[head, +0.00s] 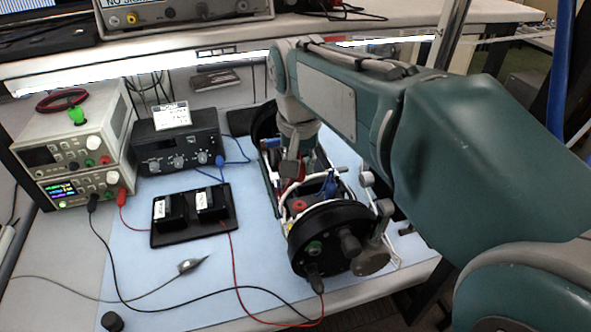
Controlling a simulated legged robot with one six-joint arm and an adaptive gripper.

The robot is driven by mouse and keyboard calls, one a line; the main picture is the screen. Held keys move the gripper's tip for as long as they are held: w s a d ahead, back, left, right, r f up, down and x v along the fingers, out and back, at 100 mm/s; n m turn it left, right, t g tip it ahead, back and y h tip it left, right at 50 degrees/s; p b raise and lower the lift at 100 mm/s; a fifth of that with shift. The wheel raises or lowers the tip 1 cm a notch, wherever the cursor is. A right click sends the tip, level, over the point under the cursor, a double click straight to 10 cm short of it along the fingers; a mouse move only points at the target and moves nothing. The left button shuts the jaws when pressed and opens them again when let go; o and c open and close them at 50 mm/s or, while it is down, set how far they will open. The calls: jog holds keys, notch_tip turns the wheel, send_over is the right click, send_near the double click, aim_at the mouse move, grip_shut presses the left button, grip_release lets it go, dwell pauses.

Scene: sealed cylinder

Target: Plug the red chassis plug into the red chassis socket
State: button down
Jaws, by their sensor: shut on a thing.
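An opened cylinder chassis with a round black end cap (335,225) lies on the blue mat, running away from me. A red round fitting (299,206), which looks like the red chassis socket, sits on its frame just behind the cap. My gripper (290,180) points down over the chassis, a little behind that fitting. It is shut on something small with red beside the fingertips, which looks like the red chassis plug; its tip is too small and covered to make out. I cannot tell whether it touches the socket. My arm hides part of the chassis's right side.
Stacked power supplies (75,150) and a black box with knobs (178,140) stand at the left. A black tray (193,215) with two black blocks lies left of the chassis. Red and black leads cross the mat (160,270). A shelf (200,45) spans the back.

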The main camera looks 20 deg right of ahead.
aim_at(304, 180)
jog(key=shift+d+f, duration=0.5)
jog(key=shift+f, duration=0.25)
jog(key=shift+d+f, duration=0.15)
jog(key=shift+f, duration=0.55)
jog(key=shift+a+f, duration=1)
jog(key=shift+a, duration=0.05)
jog(key=shift+f, duration=0.25)
jog(key=shift+d+f, duration=0.25)
jog(key=shift+d, duration=0.45)
jog(key=shift+a, duration=0.55)
jog(key=shift+s+d, duration=0.1)
jog(key=shift+d, duration=0.55)
jog(key=shift+a, duration=0.4)
jog(key=shift+f, duration=0.55)
